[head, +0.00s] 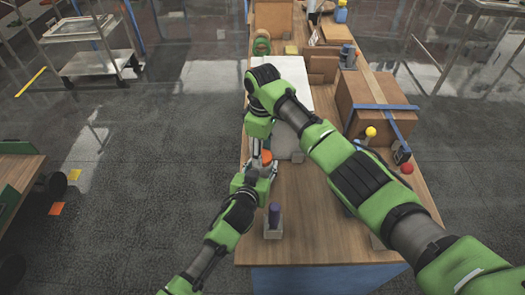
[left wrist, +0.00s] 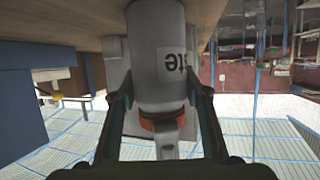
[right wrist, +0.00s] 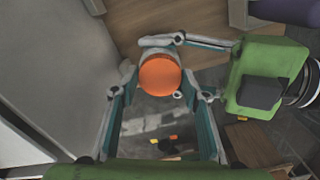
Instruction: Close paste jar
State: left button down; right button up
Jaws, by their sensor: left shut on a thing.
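The lid also shows in the head view (head: 266,156). My left gripper (left wrist: 158,98) is shut on the jar, one finger on each side. My right gripper (right wrist: 159,78) comes from above with its fingers apart on either side of the lid. Small gaps seem to show between its fingertips and the lid.
A purple-topped object in a grey holder (head: 273,225) stands on the wooden table (head: 320,225) near the front. A large cardboard box (head: 372,95), a yellow ball (head: 371,131) and a red ball (head: 407,168) are on the right. The front table area is mostly clear.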

jog(key=shift+c, duration=0.2)
jog(key=m, duration=0.5)
jog(key=o, duration=1.3)
notch_tip(320, 180, up, 12)
jog(key=shift+r, duration=0.1)
pick_arm(q)
jog(key=c, duration=1.1)
grip_release()
